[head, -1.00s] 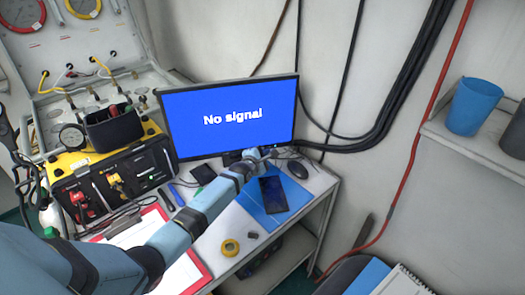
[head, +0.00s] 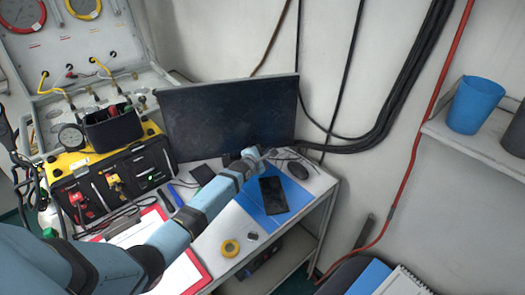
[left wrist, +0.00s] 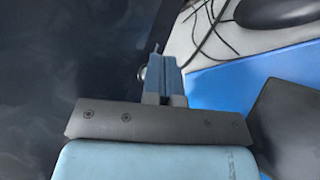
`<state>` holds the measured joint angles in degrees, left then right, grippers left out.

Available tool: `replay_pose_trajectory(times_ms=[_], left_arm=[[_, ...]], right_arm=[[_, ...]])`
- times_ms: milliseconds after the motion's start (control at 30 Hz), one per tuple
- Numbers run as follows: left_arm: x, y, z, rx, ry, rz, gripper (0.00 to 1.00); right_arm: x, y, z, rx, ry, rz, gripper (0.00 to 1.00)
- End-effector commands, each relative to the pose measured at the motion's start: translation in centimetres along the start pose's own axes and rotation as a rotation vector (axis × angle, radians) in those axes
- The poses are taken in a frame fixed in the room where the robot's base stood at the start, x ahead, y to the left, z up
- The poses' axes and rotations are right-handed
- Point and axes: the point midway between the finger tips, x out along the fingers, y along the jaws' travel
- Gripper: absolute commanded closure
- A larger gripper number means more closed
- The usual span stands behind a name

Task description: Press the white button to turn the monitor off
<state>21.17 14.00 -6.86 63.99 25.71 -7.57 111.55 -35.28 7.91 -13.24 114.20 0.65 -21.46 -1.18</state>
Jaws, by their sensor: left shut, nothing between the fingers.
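The monitor (head: 228,115) stands at the back of the desk, and its screen is dark. My left arm reaches across the desk to the monitor's lower right edge. My left gripper (head: 267,154) is shut and empty, with its tips at or very near that edge. In the left wrist view the shut fingers (left wrist: 160,55) point up beside the dark screen (left wrist: 45,70). A small round pale edge shows just left of the fingers there; I cannot tell whether it is the white button. The button is otherwise hidden. My right gripper is not in view.
A black phone (head: 274,195) lies on a blue mat (head: 250,208), with a mouse (head: 298,170) behind it. A yellow-and-black air panel (head: 110,175) stands left. A blue cup (head: 474,104) is on the right shelf.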

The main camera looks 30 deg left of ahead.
Motion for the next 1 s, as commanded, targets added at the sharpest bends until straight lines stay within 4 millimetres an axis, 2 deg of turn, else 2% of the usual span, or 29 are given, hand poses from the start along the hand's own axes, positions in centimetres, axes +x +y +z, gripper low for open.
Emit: replay_pose_trajectory(times_ms=[267,600,1000], left_arm=[[0.0,0.1,0.0,0.000,0.000,0.001,1.00],[-1.0,-0.5,0.8,-0.002,0.000,0.001,1.00],[-1.2,-0.8,0.9,-0.001,0.000,0.000,1.00]], right_arm=[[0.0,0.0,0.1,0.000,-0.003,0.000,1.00],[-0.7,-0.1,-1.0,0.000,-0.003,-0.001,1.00],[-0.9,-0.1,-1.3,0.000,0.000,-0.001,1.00]])
